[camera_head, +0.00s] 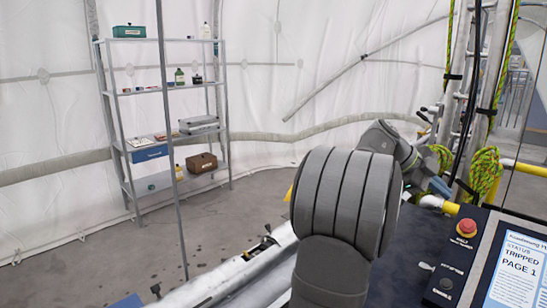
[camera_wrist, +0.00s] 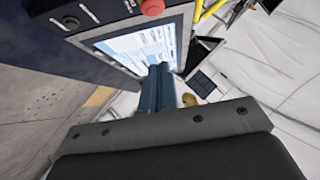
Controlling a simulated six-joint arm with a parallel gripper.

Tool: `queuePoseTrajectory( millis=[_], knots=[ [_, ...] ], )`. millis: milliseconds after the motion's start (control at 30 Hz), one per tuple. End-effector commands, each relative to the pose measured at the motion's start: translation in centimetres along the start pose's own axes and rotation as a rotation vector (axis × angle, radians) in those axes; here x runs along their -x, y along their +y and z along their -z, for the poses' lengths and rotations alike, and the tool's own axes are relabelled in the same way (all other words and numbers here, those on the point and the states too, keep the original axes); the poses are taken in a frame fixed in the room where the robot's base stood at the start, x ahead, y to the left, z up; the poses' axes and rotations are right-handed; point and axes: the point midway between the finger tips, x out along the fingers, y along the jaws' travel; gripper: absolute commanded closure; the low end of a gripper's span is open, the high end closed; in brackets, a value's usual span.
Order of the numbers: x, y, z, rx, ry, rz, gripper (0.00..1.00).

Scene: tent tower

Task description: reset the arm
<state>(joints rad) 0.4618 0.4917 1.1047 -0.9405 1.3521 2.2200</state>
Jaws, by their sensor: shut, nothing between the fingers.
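My grey arm rises at the centre of the head view and bends back toward the scaffold on the right. My gripper (camera_wrist: 160,72) shows in the wrist view as two dark blue fingers, closed together with nothing between them. They point toward a lit screen (camera_wrist: 130,45), overlapping its edge in the picture; I cannot tell whether they touch it. In the head view the screen (camera_head: 519,268) reads "STATUS TRIPPED PAGE 1". A red mushroom button (camera_head: 466,227) sits on the black control box (camera_head: 450,268) beside it; the button also shows in the wrist view (camera_wrist: 152,7).
A metal shelf (camera_head: 103,95) with boxes and bottles stands at the left. A thin pole (camera_head: 167,120) rises in front of it. Scaffold tubes (camera_head: 458,80) with green-yellow rope (camera_head: 485,170) stand at the right. The grey floor (camera_head: 110,260) at left is mostly clear.

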Motion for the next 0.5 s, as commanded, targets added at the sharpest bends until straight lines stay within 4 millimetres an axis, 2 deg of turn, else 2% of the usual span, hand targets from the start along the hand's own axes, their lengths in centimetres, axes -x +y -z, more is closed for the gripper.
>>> queuePoseTrajectory(
  millis=[67,500],
  knots=[
    [1.8,-0.1,0.0,-0.001,-0.003,0.003,1.0],
    [6.0,1.2,2.8,0.319,-0.107,0.064,1.0]
  ],
)
